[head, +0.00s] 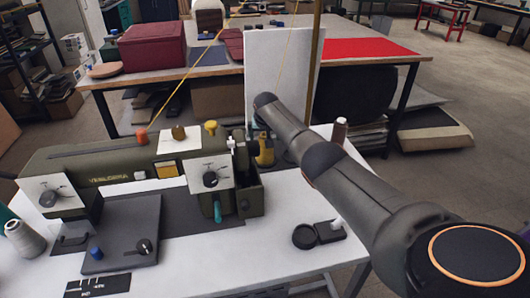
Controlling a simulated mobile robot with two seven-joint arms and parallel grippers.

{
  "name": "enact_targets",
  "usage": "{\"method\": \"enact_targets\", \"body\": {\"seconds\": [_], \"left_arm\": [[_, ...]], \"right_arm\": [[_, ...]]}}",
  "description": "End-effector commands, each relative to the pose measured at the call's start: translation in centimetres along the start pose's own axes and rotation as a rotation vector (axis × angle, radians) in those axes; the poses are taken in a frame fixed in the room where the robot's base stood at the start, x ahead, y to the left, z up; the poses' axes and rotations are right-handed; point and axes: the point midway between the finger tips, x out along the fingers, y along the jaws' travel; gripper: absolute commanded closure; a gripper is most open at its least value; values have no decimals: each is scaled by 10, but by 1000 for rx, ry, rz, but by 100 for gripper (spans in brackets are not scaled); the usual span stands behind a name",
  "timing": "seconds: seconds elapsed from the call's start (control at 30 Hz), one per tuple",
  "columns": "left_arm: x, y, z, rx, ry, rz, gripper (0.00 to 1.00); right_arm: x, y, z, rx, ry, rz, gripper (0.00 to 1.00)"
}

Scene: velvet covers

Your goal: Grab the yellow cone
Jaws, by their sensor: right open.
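A small yellow cone (265,157) stands behind the right end of the olive sewing machine, partly hidden by dark parts around it. My right arm reaches in from the right, and its dark gripper (262,143) points down at the yellow cone. The gripper is open, with its fingers at or just above the cone's top. They are small and dark here, so I cannot tell whether they touch it. My left gripper is not in view.
The olive machine (110,168) fills the left of the white table (270,255). A yellow knob (211,127) and an orange spool (142,136) sit on its top. A grey thread cone (25,240) stands at far left. A white panel (278,70) rises behind my gripper.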

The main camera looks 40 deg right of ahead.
Motion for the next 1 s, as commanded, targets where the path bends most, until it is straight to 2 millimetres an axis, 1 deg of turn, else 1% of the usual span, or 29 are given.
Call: {"method": "enact_targets", "body": {"seconds": [0.17, 1.0], "left_arm": [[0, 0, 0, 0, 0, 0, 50], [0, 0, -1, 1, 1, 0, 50]], "right_arm": [[0, 0, 0, 0, 0, 0, 6], [0, 0, 0, 0, 0, 0, 100]]}}
